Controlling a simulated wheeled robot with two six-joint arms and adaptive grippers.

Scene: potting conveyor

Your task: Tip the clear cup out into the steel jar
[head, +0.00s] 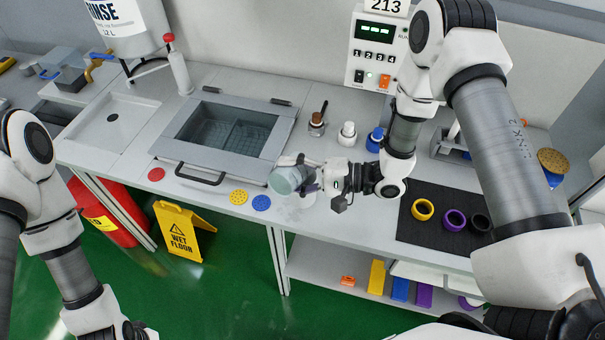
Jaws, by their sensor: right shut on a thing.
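My right gripper (306,179) is shut on a clear cup (283,181) and holds it over the front part of the bench. The cup looks tilted, with a pale greenish round face toward the lower left. I cannot tell what is in it.
A lidded basin (180,151) is set in the bench left of the cup. Yellow (239,197) and blue (261,203) discs lie near the front edge. White (347,134) and blue (375,140) bottles stand behind. A black mat (412,230) with coloured rings lies right.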

